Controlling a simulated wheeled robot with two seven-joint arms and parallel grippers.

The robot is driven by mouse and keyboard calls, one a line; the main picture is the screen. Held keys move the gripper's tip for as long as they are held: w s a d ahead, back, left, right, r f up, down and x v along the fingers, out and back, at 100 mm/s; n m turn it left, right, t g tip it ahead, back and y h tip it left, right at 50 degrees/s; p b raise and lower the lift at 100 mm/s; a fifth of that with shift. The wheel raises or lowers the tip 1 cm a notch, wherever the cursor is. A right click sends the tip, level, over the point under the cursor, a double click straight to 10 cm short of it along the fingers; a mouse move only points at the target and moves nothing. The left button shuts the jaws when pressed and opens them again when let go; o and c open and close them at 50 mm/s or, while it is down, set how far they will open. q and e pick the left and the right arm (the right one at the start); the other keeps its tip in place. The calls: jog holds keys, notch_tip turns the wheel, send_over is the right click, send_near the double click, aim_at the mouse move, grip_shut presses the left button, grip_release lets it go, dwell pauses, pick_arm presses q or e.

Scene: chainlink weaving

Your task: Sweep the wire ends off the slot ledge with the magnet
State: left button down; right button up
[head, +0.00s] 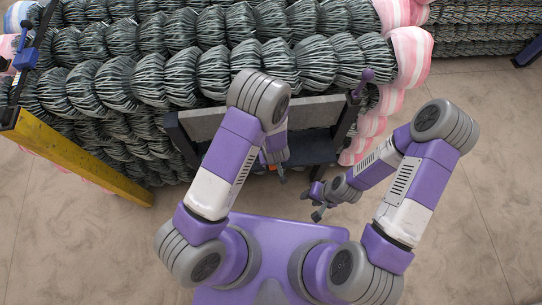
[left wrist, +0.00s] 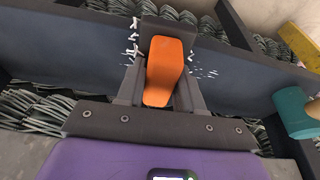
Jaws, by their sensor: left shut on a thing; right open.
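An orange block (left wrist: 165,68), which I take to be the magnet, is held between the fingers of my left gripper (left wrist: 160,85) in the left wrist view. Small pale wire ends (left wrist: 134,38) lie on the dark ledge (left wrist: 70,50) to the left of the block, and several more (left wrist: 208,73) to its right. In the head view my left gripper is mostly hidden behind its own arm, beside the dark frame (head: 315,148). My right gripper (head: 318,206) is open and empty, apart from the frame at its lower right.
Bundled wire rolls (head: 190,80) are stacked behind the frame, with pink-and-white wrapped ends (head: 410,55) at right. A yellow beam (head: 75,160) stands at left. A teal cylinder (left wrist: 292,110) is right of my left gripper. The floor (head: 480,220) at right is clear.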

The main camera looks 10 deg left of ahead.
pick_arm(q)
jog(key=shift+s+d, duration=0.25)
jog(key=shift+d, duration=0.45)
jog(key=shift+w+d+p, duration=0.3)
jog(key=shift+p, duration=0.15)
jog(key=shift+w+a+r, duration=0.1)
jog(key=shift+w, duration=0.15)
jog(key=shift+w+a+p, duration=0.3)
jog(key=shift+w+p, duration=0.1)
jog(key=shift+w, duration=0.5)
jog(key=shift+w+a+p, duration=0.25)
jog(key=shift+w+p, duration=0.15)
jog(key=shift+w, duration=0.5)
notch_tip(320, 180, up, 6)
jog(key=p, duration=0.5)
jog(key=shift+r, duration=0.1)
